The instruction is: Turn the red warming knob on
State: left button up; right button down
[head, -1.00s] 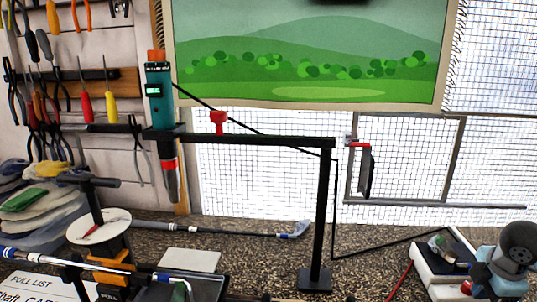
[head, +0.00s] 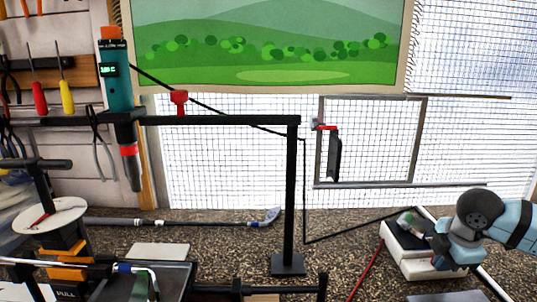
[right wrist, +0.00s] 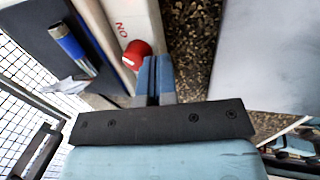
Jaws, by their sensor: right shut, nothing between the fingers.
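The red knob (right wrist: 137,52) shows in the right wrist view, on a white surface with red "ON" lettering beside it. In the head view I cannot make the knob out; my gripper covers that part of the white box (head: 408,268). My right gripper (head: 437,240) is over the right side of this box. In the wrist view its fingers (right wrist: 156,72) are shut and empty, just right of the knob. Whether they touch it I cannot tell. My left gripper is not in view.
A blue-handled tool (right wrist: 68,42) lies on the box's dark top. A black post (head: 290,200) with a crossbeam stands left of the box, holding a teal heat tool (head: 117,80). A golf club (head: 180,222) lies on the speckled bench. Bench between post and box is mostly clear.

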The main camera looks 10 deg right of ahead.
jog(key=shift+s+a, duration=0.15)
jog(key=shift+s, duration=0.2)
jog(key=w+p+v, duration=0.1)
jog(key=p+v, duration=0.1)
jog(key=v, duration=0.4)
jog(key=shift+w+p, duration=0.25)
jog(key=shift+p, duration=0.1)
